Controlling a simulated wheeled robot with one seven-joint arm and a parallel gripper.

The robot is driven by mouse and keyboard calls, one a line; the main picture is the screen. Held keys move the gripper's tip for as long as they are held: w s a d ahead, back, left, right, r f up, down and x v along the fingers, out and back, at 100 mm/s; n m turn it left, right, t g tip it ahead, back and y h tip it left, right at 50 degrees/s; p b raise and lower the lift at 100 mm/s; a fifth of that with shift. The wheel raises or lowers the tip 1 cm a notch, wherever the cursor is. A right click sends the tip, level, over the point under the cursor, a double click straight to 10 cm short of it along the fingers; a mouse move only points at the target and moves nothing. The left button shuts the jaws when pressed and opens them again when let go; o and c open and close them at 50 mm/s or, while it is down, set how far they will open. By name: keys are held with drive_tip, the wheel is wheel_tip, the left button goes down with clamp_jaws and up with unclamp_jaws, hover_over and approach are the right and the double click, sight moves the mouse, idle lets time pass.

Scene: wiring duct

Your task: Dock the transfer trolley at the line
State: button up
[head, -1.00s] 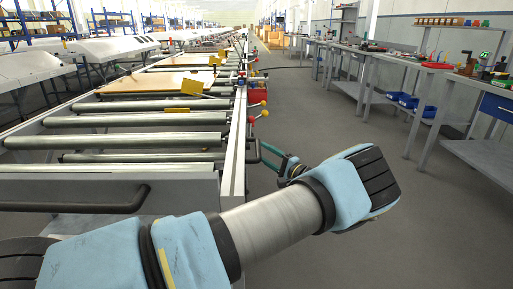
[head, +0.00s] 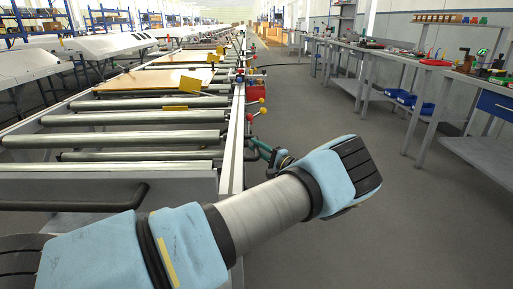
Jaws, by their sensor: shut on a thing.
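The near roller section (head: 180,182), with a black push handle (head: 75,206) across its front, lies at the lower left; it appears to be the trolley. The long roller line (head: 130,117) runs away beyond it. Where they meet is hard to make out, so I cannot tell whether they touch. My gripper (head: 259,148) is small and partly hidden behind my own wrist, right against the outer side of the right rail (head: 235,140). It is shut on a dark handle there, mostly hidden by the fingers. Red and yellow ball knobs (head: 262,111) stand just beyond on the rail.
Flat tan boards (head: 150,82) and yellow tags (head: 190,85) lie on the line. A grey aisle floor (head: 320,120) is open to the right. Workbenches with tools and blue bins (head: 408,100) line the right wall. White curved panels (head: 25,65) stand at the left.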

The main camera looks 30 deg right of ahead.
clamp_jaws()
idle(0.8)
drive_tip(key=shift+f, duration=0.1)
drive_tip(key=shift+w+d+f+b, duration=0.1)
drive_tip(key=shift+w+d+b, duration=0.25)
drive_tip(key=shift+w+b, duration=0.6)
drive_tip(key=shift+s+r, duration=0.15)
drive_tip(key=shift+r, duration=0.1)
drive_tip(key=o, duration=0.7)
unclamp_jaws()
drive_tip(key=shift+c, duration=0.2)
drive_tip(key=shift+f, duration=0.1)
drive_tip(key=b+v, duration=0.1)
drive_tip(key=v, duration=0.9)
drive_tip(key=shift+s+d, duration=0.2)
drive_tip(key=shift+s, duration=0.1)
